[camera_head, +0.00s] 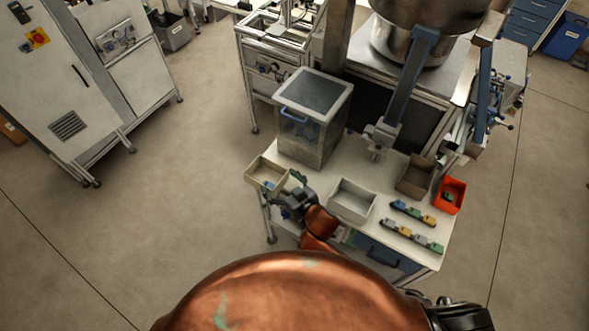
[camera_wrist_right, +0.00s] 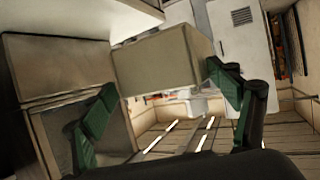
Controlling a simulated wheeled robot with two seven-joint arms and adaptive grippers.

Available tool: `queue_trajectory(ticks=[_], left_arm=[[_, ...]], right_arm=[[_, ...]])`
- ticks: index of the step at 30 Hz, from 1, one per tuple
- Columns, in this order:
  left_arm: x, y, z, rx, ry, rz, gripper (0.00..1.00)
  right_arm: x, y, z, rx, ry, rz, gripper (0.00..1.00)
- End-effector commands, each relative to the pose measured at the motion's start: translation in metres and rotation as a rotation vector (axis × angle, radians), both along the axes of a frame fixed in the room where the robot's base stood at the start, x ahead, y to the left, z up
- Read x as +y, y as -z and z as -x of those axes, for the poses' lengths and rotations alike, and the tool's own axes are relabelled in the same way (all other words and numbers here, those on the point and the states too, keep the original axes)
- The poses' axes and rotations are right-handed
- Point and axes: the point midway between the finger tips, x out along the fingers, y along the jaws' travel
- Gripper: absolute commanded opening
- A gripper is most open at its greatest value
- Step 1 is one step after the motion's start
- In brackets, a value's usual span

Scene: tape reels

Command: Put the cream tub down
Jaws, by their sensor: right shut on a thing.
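The cream tub (camera_head: 266,172) is a small open box at the left end of the white work table (camera_head: 377,160). My right gripper (camera_head: 287,189) is shut on the tub's near right side. In the right wrist view the tub (camera_wrist_right: 160,65) sits tilted in the picture between the green fingers (camera_wrist_right: 165,97). The tub appears to reach out past the table's left edge; I cannot tell whether it touches the table top. My left gripper is not in view.
A large lidded bin (camera_head: 313,120) stands just behind the tub. To the right are a pale grey box (camera_head: 352,201), a brown box (camera_head: 415,177), a red bin (camera_head: 450,195) and two rows of small coloured pieces (camera_head: 412,236). Bare table lies between the bin and the grey box.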

Motion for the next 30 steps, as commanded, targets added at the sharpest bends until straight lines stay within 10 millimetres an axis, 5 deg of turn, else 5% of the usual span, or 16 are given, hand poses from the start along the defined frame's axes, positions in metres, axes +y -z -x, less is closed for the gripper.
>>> queue_trajectory(ticks=[6, 15, 30], left_arm=[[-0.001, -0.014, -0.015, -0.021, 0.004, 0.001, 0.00], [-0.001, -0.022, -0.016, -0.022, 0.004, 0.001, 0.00], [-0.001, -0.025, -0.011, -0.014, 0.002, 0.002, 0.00]], right_arm=[[-0.031, -0.003, -0.044, -0.003, -0.001, 0.004, 0.48], [-0.055, -0.001, -0.078, -0.001, -0.003, 0.000, 0.48], [-0.060, 0.031, -0.085, 0.000, -0.002, -0.002, 0.48]])
